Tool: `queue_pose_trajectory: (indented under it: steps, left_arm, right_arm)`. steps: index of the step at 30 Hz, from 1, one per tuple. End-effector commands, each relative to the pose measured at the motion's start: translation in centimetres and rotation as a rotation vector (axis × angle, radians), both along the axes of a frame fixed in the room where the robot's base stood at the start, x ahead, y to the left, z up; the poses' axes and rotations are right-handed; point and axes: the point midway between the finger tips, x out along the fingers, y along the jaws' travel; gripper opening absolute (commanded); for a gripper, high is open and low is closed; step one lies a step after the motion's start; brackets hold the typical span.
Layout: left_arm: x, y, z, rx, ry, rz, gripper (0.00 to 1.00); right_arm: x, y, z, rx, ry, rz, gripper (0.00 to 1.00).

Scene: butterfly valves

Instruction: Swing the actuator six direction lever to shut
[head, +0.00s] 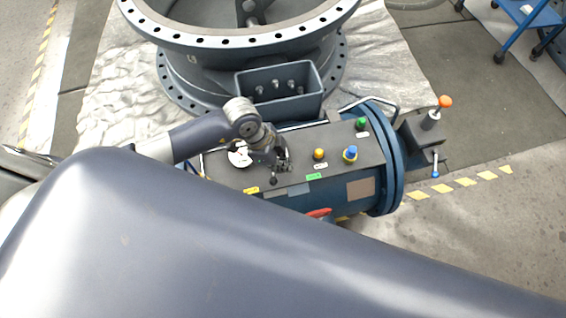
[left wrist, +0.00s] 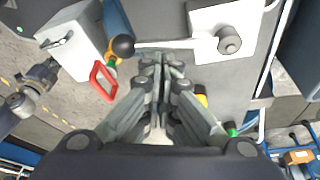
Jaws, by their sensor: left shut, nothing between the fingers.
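A lever with a black ball knob (left wrist: 123,46) and a thin silver rod runs from a round pivot on a white plate (left wrist: 206,18); in the head view the white plate (head: 239,155) sits on top of the blue actuator (head: 375,190) and the black knob (head: 273,180) is low beside my gripper. My left gripper (head: 285,163) is over the actuator's grey top. In the left wrist view the gripper (left wrist: 160,62) is shut and empty, its fingertips close to the rod, near the knob end. I cannot tell whether they touch. No number is readable. My right gripper is not in view.
The grey top carries a green button (head: 361,123), a yellow button (head: 319,154) and a blue one (head: 350,154). An orange-knobbed lever (head: 445,102) stands at the right end. A red handle (left wrist: 103,82) is near the gripper. A large flanged valve (head: 240,40) stands behind.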

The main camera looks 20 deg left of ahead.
Motion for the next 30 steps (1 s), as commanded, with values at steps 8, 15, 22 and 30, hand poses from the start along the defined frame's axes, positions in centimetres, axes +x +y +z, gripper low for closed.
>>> queue_pose_trajectory:
  steps: [8, 15, 22, 30]
  left_arm:
    - [-0.6, 1.1, 0.5, -0.002, 0.002, -0.197, 0.0]
    - [-0.8, 1.5, 0.1, -0.003, -0.002, -0.195, 0.0]
    - [-0.8, 1.5, 0.0, -0.003, -0.001, -0.195, 0.0]
    - [-0.2, 2.2, 0.3, -0.003, 0.001, -0.192, 0.0]
  right_arm:
    - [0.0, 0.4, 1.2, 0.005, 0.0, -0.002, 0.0]
    - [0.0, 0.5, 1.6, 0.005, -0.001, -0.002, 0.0]
    - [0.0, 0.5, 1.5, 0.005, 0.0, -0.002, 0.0]
    - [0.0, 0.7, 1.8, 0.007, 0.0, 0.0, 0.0]
